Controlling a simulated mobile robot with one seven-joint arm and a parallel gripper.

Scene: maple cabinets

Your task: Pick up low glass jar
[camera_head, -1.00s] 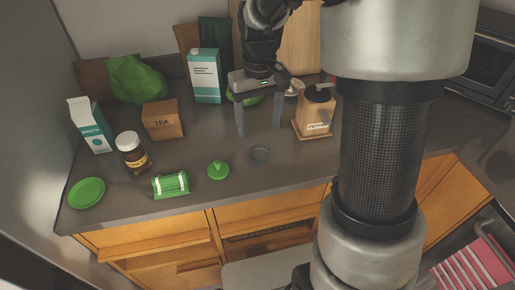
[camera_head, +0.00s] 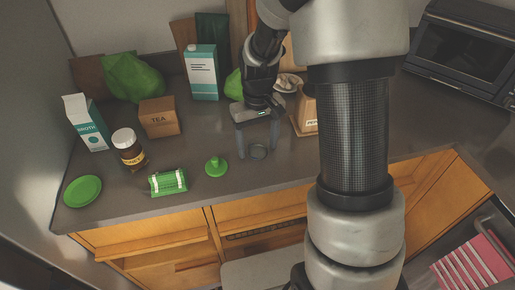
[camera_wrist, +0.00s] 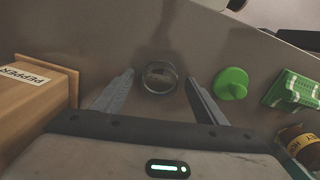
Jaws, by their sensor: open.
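The low glass jar (camera_head: 257,151) is a small, round, see-through dish on the grey counter, near its front edge. In the wrist view the jar (camera_wrist: 160,77) lies centred just beyond the fingertips, nearly between them. My gripper (camera_head: 258,155) is open, with one finger on each side of the jar in the head view. In the wrist view my gripper (camera_wrist: 160,76) holds nothing. I cannot tell the exact height of the fingertips above the counter.
A green knobbed lid (camera_head: 215,167) and a green-and-white bundle (camera_head: 167,182) lie left of the jar. A wooden pepper box (camera_head: 306,112) stands to its right, close to my gripper. A tea box (camera_head: 160,117) and brown jar (camera_head: 129,150) stand further left.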

